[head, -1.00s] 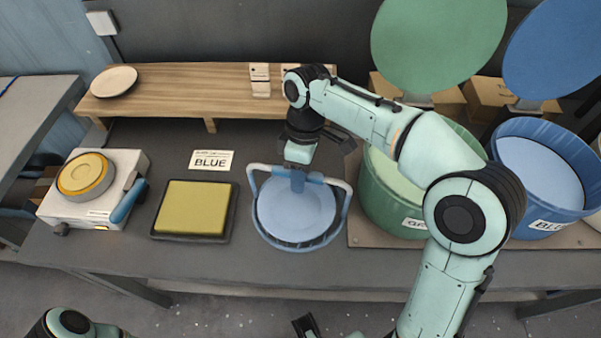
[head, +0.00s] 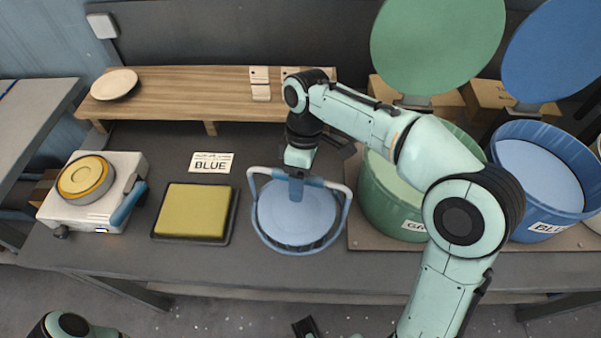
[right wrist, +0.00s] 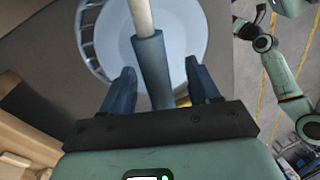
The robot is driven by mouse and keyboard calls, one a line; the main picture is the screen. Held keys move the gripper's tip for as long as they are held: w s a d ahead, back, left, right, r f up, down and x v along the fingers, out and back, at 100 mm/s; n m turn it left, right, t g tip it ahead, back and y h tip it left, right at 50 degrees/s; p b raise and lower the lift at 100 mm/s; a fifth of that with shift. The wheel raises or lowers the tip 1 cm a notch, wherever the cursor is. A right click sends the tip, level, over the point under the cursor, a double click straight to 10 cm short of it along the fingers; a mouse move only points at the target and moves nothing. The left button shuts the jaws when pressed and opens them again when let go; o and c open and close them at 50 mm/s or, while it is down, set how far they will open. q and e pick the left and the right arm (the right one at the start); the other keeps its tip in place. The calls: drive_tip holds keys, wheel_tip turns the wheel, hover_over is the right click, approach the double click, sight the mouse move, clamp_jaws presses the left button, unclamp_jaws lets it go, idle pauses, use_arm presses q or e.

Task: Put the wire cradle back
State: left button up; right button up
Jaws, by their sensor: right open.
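The wire cradle (head: 258,222) is a round pale-blue basket with an arched handle, standing on the dark bench. A pale-blue disc (head: 296,220) fills its inside. The right gripper (head: 297,178) is over the cradle, pointing down at the middle of the handle. In the right wrist view its fingers (right wrist: 161,84) are open, one on each side of the handle's blue grip (right wrist: 152,70), with gaps visible. The cradle's wire rim (right wrist: 88,42) shows there too. At the bottom edge, a dark part (head: 305,326) may be my left gripper; its jaws are not readable.
Further left is a white device (head: 60,208) with a yellow disc. A green tub (head: 376,205) stands close right, then a blue tub (head: 540,232). A wooden shelf (head: 200,85) is behind.

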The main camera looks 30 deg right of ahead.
use_arm(q)
drive_tip(key=r+p, duration=0.1)
drive_tip(key=w+r+p, duration=0.1)
drive_tip(key=r, duration=0.1)
drive_tip(key=r+p, duration=0.1)
drive_tip(key=p, duration=0.1)
drive_tip(key=shift+w+r, duration=0.2)
drive_tip(key=shift+w, duration=0.15)
use_arm(e)
drive_tip(key=v, duration=1.3)
drive_tip(key=shift+r, duration=0.25)
drive_tip(key=shift+d, duration=0.1)
